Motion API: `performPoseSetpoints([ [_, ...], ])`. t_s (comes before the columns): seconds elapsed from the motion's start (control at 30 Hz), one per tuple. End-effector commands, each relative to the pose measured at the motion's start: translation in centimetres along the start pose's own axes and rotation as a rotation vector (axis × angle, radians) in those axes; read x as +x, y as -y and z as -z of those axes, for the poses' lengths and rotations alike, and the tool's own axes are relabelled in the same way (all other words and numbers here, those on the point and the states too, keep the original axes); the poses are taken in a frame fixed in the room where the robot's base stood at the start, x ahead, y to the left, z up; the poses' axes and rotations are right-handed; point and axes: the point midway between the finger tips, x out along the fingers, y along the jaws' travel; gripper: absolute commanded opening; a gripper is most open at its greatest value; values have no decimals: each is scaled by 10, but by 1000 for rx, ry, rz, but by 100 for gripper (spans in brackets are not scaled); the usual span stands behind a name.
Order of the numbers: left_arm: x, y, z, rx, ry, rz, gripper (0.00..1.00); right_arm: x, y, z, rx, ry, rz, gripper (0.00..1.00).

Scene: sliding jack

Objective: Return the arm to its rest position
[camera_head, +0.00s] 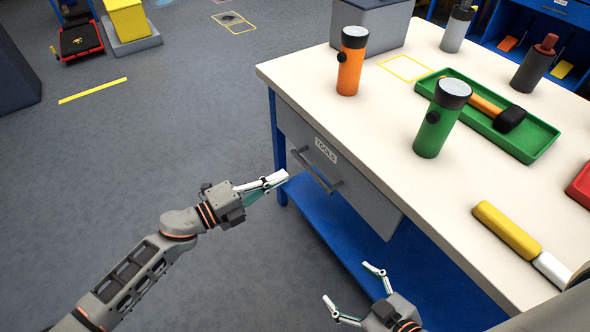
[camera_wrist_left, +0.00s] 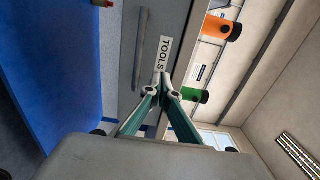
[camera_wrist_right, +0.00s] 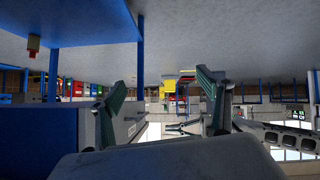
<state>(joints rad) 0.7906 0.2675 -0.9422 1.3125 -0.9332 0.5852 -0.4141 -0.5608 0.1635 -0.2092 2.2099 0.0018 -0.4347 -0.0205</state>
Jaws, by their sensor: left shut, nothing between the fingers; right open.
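My left gripper (camera_head: 277,181) is shut and empty, in front of the table's drawer (camera_head: 335,170) and left of its handle (camera_head: 316,171). In the left wrist view its fingertips (camera_wrist_left: 168,84) meet, with the TOOLS label (camera_wrist_left: 162,54) just beyond them. The drawer looks closed. My right gripper (camera_head: 350,292) is open and empty at the bottom of the head view, near the blue lower shelf (camera_head: 345,226). In the right wrist view its fingers (camera_wrist_right: 160,98) stand wide apart, with part of my left arm beyond.
The table (camera_head: 440,190) carries an orange flashlight (camera_head: 352,62), a green flashlight (camera_head: 441,120), a green tray (camera_head: 530,135) with a mallet (camera_head: 500,112), a yellow-handled tool (camera_head: 506,228) and a grey box (camera_head: 372,22). The floor (camera_head: 130,170) at left is free.

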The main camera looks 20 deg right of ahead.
Motion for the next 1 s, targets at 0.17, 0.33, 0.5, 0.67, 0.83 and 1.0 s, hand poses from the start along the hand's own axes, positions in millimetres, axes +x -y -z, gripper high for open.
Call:
performPoseSetpoints([
  [0.17,-12,-1,0,-1,0,-1,0,-1,2,-5,2,11,2,77],
  [0.33,-13,-1,1,-2,-1,0,0,-3,3,-9,4,18,3,77],
  [0.5,-15,8,5,-47,32,25,0,-5,0,1,2,5,-2,77],
  [0.67,-29,29,11,-217,158,104,0,-8,-8,27,2,-35,-14,77],
  [0.83,-65,37,13,-469,342,186,0,-12,-11,38,9,-44,-18,77],
  [1.0,-116,25,20,-726,533,240,0,-17,-11,42,20,-38,-17,77],
])
